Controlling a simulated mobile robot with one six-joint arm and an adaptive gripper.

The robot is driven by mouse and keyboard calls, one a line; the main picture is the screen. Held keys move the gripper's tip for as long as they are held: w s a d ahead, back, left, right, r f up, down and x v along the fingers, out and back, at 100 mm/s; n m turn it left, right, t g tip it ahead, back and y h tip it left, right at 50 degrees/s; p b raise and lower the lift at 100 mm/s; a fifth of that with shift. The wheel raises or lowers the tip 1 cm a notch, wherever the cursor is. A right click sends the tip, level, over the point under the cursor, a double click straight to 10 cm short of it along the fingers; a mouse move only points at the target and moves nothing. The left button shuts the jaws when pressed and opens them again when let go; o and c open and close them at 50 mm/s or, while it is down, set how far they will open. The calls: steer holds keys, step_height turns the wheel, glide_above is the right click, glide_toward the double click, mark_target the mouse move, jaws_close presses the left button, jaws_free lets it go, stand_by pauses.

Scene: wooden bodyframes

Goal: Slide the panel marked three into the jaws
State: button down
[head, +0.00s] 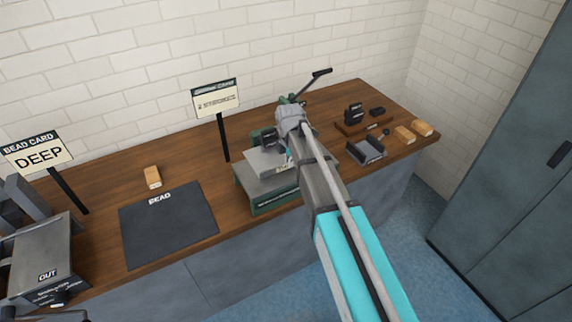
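A green and grey machine (262,190) stands on the bench at centre, with a black crank handle (321,73) rising behind it. A flat light grey panel (262,160) lies over its top plate. A small pale mark shows near the panel's right side beside my arm, too small to read, so I cannot confirm it is a three. My gripper (270,140) is at the panel's far edge, small and dark. Whether its fingers touch or hold the panel cannot be told. The machine's jaws are mostly hidden behind my wrist and arm.
Signs read DEEP (38,155) and an unclear card (216,100). A dark tray (366,151) and several small blocks are at right.

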steer(key=shift+w+a, duration=0.3)
steer(key=shift+w, duration=0.15)
steer(key=c, duration=0.7)
jaws_free()
steer(key=o, duration=0.5)
steer(key=shift+o, duration=0.2)
steer(key=shift+r, duration=0.15)
steer(key=shift+r+p, duration=3.35)
steer(key=shift+p, duration=0.2)
steer(key=s+d, duration=0.6)
steer(key=s, duration=0.4)
steer(key=shift+d, duration=0.4)
